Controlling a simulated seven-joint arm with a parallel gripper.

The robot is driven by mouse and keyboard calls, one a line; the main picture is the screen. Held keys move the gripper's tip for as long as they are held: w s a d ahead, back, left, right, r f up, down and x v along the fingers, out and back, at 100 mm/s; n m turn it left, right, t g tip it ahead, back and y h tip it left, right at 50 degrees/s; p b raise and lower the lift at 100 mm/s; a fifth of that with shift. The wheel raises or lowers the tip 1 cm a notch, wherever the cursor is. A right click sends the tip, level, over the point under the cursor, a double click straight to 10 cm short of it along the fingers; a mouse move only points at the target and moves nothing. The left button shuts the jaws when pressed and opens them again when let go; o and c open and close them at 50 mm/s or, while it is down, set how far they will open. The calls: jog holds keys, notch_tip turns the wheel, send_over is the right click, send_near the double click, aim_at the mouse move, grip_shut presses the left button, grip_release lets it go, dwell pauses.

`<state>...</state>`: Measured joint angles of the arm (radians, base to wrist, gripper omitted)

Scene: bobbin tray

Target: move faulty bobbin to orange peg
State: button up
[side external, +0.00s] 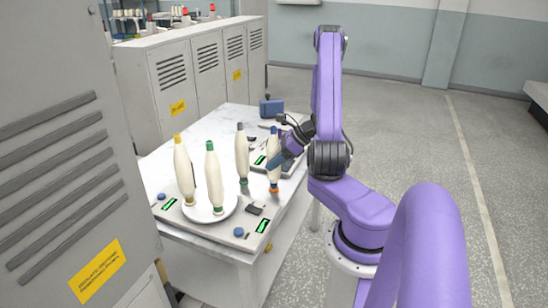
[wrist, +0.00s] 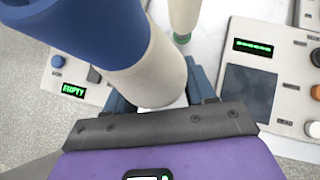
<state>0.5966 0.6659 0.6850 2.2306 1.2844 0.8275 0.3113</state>
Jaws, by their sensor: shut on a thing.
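My gripper (side external: 279,157) is shut on a cream bobbin with a blue top (side external: 273,150), holding it about upright at the right of the table. An orange piece (side external: 273,190), seemingly the orange peg's base, shows right under this bobbin; I cannot tell whether they touch. In the wrist view the blue-topped bobbin (wrist: 150,75) fills the upper left between my fingers, hiding its lower end. Three other cream bobbins stand upright: yellow-topped (side external: 184,170), green-topped (side external: 213,178) and grey-topped (side external: 241,155). No mark in view says which is faulty.
The yellow- and green-topped bobbins stand at a round white plate (side external: 228,210). Panels with green displays lie around; one display (wrist: 74,90) reads EMPTY. A blue box (side external: 271,107) sits at the table's back. Grey cabinets (side external: 190,75) stand behind.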

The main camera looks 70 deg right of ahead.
jog(key=shift+f, duration=0.35)
dwell(0.4)
jog(key=o, duration=1.2)
jog(key=v, duration=1.7)
jog(key=w+a+n+g+y, duration=0.1)
jog(key=w+a+n+g, duration=0.3)
jog(key=a+n, duration=0.7)
jog(key=w+a+n+g+y, duration=0.1)
jog(key=w+a+n+g, duration=0.2)
jog(key=a+n+g, duration=0.55)
jog(key=s+a+r+n+t+h, duration=0.1)
jog(key=s+a+n, duration=0.3)
jog(key=a+n, duration=0.2)
jog(key=s+a+n+t+h, duration=0.2)
jog(key=s+a+n, duration=0.2)
jog(key=a+n, duration=0.3)
jog(key=s+a+r+n+t+h, duration=0.1)
jog(key=s+a+n+h, duration=0.1)
jog(key=s+a+n, duration=0.2)
jog(key=shift+s+a+r+n, duration=0.1)
jog(key=shift+a+n, duration=0.45)
jog(key=shift+n, duration=0.75)
jog(key=shift+a+r+n, duration=0.1)
jog(key=shift+a+n, duration=0.45)
jog(key=shift+n, duration=0.7)
jog(key=shift+s+a+r+n, duration=0.1)
jog(key=shift+a+n, duration=0.45)
jog(key=shift+n, duration=0.75)
